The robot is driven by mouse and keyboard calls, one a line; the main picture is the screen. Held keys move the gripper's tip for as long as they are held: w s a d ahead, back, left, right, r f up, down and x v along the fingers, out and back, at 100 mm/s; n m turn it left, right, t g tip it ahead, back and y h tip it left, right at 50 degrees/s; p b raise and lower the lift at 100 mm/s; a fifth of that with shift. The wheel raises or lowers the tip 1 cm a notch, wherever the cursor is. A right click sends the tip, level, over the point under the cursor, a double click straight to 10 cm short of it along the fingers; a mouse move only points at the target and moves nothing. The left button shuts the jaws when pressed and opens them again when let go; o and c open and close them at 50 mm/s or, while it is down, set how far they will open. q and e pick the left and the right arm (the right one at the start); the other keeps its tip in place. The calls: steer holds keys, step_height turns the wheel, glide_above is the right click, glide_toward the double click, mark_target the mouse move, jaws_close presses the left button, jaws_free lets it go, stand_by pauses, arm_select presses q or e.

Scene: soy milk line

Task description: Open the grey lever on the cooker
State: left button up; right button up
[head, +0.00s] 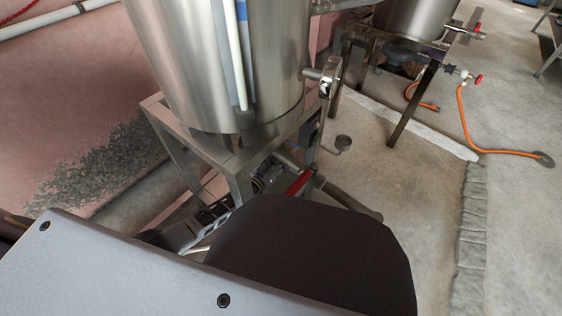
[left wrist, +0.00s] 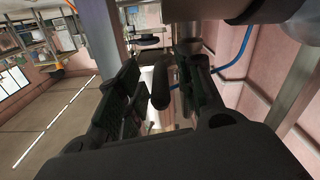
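The cooker is a tall steel tank (head: 190,60) on a square metal frame (head: 235,165) in the head view. In the left wrist view, a dark grey rounded bar (left wrist: 161,84), which looks like the lever, hangs between the two black fingers of my left gripper (left wrist: 163,75). The fingers are apart, with gaps visible on both sides of the bar. Whether either finger touches it is hard to tell. In the head view, my own dark arm parts cover much of the area below the tank, and the lever is not clearly visible there. My right gripper is in neither view.
A red handle (head: 299,184) and a grey pipe (head: 346,201) sit low beside the cooker frame. A second steel vessel (head: 415,18) stands at the back right, with an orange hose (head: 468,126) on the floor. The concrete floor (head: 420,190) to the right is mostly clear.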

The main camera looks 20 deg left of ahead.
arm_select(q)
steer(key=shift+w+d, duration=0.15)
steer(key=shift+w, duration=0.15)
jaws_close()
stand_by(0.4)
